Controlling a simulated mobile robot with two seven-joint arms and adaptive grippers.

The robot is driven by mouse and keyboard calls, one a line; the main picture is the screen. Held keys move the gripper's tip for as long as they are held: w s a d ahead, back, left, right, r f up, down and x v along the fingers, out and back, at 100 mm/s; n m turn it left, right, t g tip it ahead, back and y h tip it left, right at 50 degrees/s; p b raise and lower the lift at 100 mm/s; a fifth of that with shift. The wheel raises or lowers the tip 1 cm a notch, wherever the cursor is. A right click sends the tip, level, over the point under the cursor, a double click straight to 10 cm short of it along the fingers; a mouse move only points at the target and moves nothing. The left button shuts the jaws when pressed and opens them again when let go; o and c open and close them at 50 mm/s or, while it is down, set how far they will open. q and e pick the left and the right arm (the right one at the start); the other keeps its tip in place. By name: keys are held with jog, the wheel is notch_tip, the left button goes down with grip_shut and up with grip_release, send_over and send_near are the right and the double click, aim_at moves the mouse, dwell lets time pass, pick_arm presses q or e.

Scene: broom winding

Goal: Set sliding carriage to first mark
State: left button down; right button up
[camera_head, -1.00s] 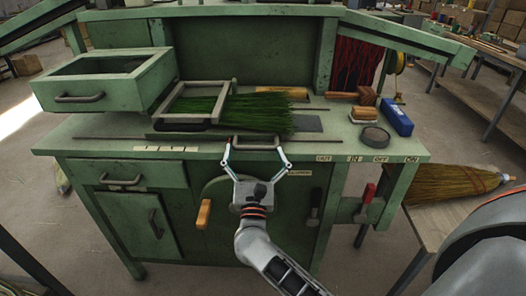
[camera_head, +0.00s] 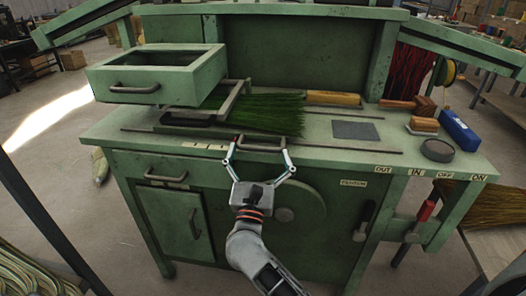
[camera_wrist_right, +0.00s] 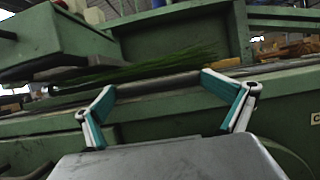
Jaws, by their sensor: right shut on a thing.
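My right gripper (camera_head: 259,149) is shut on the carriage's front handle (camera_head: 260,137) at the bench's front edge. In the right wrist view, the two teal-padded fingers (camera_wrist_right: 165,98) reach up to the bench edge, the bristles behind them. The pale scale strip with marks (camera_head: 200,144) is on the front edge, just left of the handle; the gripper hides part of that area. My left gripper is not in view.
The open drawer box (camera_head: 150,87) overhangs the left of the bench. On the right are a dark pad (camera_head: 355,130), a round dark puck (camera_head: 437,150), a blue box (camera_head: 459,130) and wooden brushes. A red-handled lever (camera_head: 425,211) sticks out at the front right.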

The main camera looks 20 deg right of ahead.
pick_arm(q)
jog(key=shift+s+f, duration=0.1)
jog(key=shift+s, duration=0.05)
pick_arm(e)
jog(key=shift+w+d+r, duration=0.1)
jog(key=shift+d+r, duration=0.15)
jog(key=shift+r, duration=0.4)
jog(key=o, duration=1.2)
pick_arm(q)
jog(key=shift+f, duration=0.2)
pick_arm(e)
jog(key=f+v, duration=0.1)
jog(key=v, duration=1.2)
jog(key=shift+w, duration=0.3)
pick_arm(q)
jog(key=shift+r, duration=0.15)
pick_arm(e)
jog(key=shift+a+r, duration=0.1)
